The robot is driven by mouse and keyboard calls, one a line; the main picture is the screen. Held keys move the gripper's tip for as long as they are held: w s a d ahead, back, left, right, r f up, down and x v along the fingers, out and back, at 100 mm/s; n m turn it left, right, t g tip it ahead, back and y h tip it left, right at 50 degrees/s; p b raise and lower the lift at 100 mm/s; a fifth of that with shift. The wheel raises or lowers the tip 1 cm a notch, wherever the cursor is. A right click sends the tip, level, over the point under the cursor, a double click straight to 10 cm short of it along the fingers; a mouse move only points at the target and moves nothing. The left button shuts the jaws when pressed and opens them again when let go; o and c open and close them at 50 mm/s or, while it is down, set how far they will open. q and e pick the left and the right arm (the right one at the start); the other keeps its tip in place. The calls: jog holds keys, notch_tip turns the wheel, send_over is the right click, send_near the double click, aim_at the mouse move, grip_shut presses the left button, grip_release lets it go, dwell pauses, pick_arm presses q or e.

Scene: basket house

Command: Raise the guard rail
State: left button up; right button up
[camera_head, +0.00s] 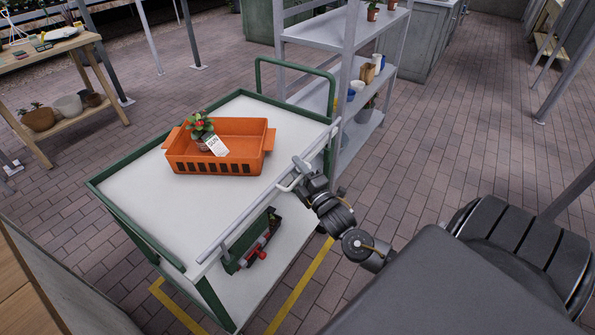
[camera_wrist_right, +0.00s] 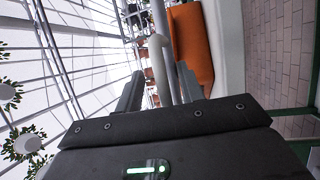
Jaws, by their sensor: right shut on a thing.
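The guard rail (camera_head: 262,200) is a long grey bar along the near right side of the green-framed cart (camera_head: 120,205), by the edge of its pale top. A light, looped handle (camera_head: 289,184) is on the rail. My right gripper (camera_head: 300,176) is at this handle and shut on it. In the right wrist view the handle (camera_wrist_right: 157,62) passes between the two fingers (camera_wrist_right: 160,90), with the grey rail (camera_wrist_right: 167,35) beside it. The rail's exact height over the cart top is hard to tell. My left gripper is not in view.
An orange crate (camera_head: 186,158) holding a potted plant (camera_head: 201,131) with a white tag stands on the cart top. Red and dark tools (camera_head: 262,246) lie on the lower shelf. A grey shelf rack (camera_head: 325,50) stands close behind the cart. Brick floor (camera_head: 455,130) is clear to the right.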

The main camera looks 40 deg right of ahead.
jog(key=shift+r, duration=0.15)
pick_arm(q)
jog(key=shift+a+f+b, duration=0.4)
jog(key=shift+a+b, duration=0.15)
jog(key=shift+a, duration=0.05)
pick_arm(e)
jog(key=s+a+f, duration=0.1)
jog(key=s+f, duration=0.1)
jog(key=s, duration=0.8)
jog(key=shift+s, duration=0.3)
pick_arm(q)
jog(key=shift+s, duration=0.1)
pick_arm(e)
jog(key=shift+a, duration=0.1)
jog(key=shift+f, duration=0.2)
